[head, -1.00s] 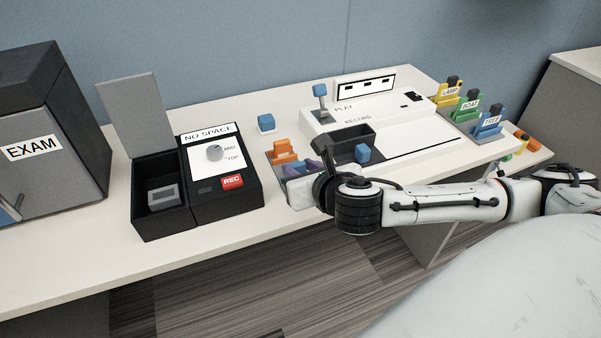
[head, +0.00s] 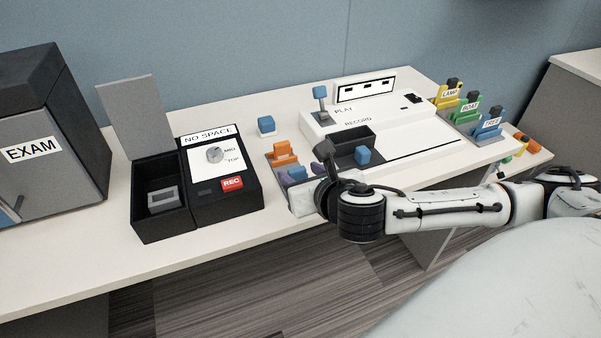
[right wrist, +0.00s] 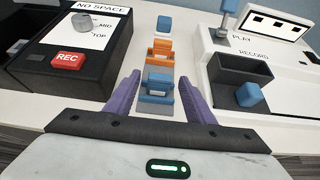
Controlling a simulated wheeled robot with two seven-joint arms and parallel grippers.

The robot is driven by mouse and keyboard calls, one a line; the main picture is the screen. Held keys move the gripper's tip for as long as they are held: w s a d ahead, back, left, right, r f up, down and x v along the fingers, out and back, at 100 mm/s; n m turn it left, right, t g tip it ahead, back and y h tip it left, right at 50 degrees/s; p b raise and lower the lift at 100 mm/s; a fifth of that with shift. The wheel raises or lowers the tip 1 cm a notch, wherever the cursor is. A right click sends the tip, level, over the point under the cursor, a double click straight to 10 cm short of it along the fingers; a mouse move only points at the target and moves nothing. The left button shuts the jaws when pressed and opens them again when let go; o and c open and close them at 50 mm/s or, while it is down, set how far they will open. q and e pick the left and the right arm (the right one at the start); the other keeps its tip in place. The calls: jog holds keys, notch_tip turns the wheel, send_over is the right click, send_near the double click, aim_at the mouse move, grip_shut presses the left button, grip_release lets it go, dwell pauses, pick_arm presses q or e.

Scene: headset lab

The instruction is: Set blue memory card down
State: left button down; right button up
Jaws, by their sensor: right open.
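The blue memory card (right wrist: 158,82) stands in the grey holder (right wrist: 156,109), in front of an orange card (right wrist: 160,50) in the right wrist view. My right gripper (right wrist: 160,90) is open, with one purple finger on each side of the blue card and a gap visible at both sides. In the head view the blue card (head: 298,173) is partly hidden by my right gripper (head: 300,174), beside the orange card (head: 283,152). My left gripper is not in view.
The black recorder box (head: 222,203) with an open lid stands left of the holder. A blue block (head: 266,124) lies behind. Labelled cards stand far right.

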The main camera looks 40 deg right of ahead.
jog(key=p+v, duration=0.7)
jog(key=v, duration=0.4)
jog(key=s+a+f+m+g+y, duration=0.3)
jog(key=a+f+m+y, duration=0.2)
jog(key=a+f+m, duration=0.9)
jog(key=s+d+f+m, duration=0.1)
jog(key=s+f+m, duration=0.2)
jog(key=f+m, duration=0.2)
jog(key=s+d+f+m, duration=0.2)
jog(key=s+f+m, duration=0.2)
jog(key=m, duration=0.8)
notch_tip(320, 180, down, 2)
jog(key=shift+f+m, duration=0.1)
jog(key=shift+m, duration=0.2)
